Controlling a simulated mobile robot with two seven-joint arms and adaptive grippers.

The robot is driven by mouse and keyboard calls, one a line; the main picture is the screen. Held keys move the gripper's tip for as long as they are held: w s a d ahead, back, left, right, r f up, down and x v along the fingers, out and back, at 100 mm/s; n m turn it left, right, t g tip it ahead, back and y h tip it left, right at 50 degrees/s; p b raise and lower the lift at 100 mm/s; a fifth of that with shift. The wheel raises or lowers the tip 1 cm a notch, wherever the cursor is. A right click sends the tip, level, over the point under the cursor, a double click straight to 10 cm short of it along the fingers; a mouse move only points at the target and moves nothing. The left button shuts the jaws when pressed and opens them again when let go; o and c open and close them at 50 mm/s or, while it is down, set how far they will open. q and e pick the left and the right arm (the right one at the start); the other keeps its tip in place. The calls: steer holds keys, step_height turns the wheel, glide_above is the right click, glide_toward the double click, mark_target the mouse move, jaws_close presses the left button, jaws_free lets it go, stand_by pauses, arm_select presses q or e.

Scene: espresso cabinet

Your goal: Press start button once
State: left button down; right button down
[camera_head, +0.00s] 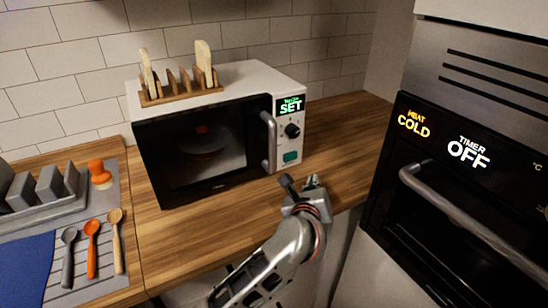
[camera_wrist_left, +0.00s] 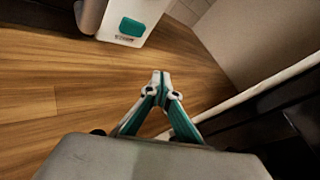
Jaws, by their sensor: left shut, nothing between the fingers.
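The microwave (camera_head: 204,150) stands on the wooden counter with its door shut. Its control panel is at the right side, with a display reading "SET", a dark knob (camera_head: 292,130) and a teal start button (camera_head: 290,157) at the bottom. The teal button also shows at the top of the left wrist view (camera_wrist_left: 132,27). My left gripper (camera_head: 312,181) is in front of and below the panel, apart from the button. In the left wrist view its fingertips (camera_wrist_left: 160,76) are together with nothing between them. My right gripper is out of view.
A wooden rack (camera_head: 180,92) with boards stands on the microwave. The microwave handle (camera_head: 269,142) juts out left of the panel. A dark oven (camera_head: 470,180) stands at the right. A drying tray with utensils (camera_head: 92,245) is at the left. Counter (camera_head: 345,125) right of the microwave is clear.

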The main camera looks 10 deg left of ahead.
mark_target(290, 157)
arm_select(q)
steer(key=shift+d+f, duration=0.1)
steer(key=shift+d, duration=0.1)
stand_by(0.3)
steer(key=shift+w+a, duration=0.15)
steer(key=shift+w, duration=0.05)
steer(key=w+a, duration=0.2)
steer(key=w, duration=0.1)
steer(key=w+a+b, duration=0.1)
steer(key=w+a, duration=0.1)
steer(key=shift+w+f, duration=0.1)
steer(key=shift+w, duration=0.15)
steer(key=shift+w+a, duration=0.45)
steer(key=shift+w, duration=0.15)
stand_by(0.4)
